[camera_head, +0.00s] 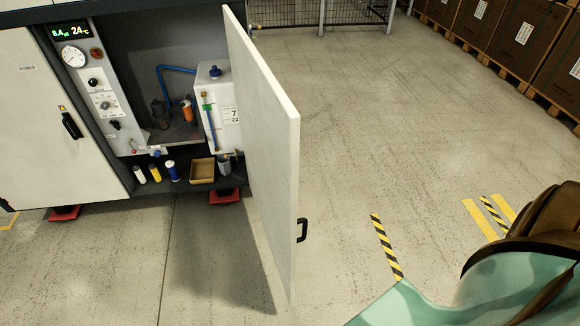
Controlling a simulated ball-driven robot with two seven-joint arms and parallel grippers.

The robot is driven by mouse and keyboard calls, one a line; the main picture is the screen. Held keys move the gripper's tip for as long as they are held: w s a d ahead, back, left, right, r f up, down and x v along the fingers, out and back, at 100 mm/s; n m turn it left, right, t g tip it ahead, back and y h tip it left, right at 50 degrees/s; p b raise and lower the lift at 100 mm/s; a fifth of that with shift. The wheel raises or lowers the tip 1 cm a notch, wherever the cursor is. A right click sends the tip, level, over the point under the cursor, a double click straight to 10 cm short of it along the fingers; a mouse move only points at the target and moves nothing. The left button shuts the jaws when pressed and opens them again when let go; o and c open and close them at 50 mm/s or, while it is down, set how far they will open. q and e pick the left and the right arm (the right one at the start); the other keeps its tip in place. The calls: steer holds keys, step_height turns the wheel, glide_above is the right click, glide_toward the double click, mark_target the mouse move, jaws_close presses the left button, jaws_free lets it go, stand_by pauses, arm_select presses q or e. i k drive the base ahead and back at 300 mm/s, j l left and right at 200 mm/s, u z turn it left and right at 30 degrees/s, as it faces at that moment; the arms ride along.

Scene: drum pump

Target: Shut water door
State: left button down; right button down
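The white water door (268,140) stands wide open, swung out from the right side of the cabinet opening toward me. Its black handle (302,230) is near the free edge, on the side facing right. Behind the door, the open compartment shows a white water tank (222,108) with a blue cap and a blue hose (175,69). The door hides part of the tank and the compartment's right side. Neither of my grippers shows in the view.
A closed white door (45,120) and a control panel (98,85) are left of the opening. Small bottles and a cardboard box (202,170) sit on the lower shelf. Red feet (224,196) stick out below.

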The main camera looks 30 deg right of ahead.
mark_target(269, 123)
steer(key=l, duration=0.6)
steer(key=k+l+u, duration=0.1)
steer(key=l, duration=0.45)
steer(key=k+l, duration=0.1)
steer(key=l, duration=0.5)
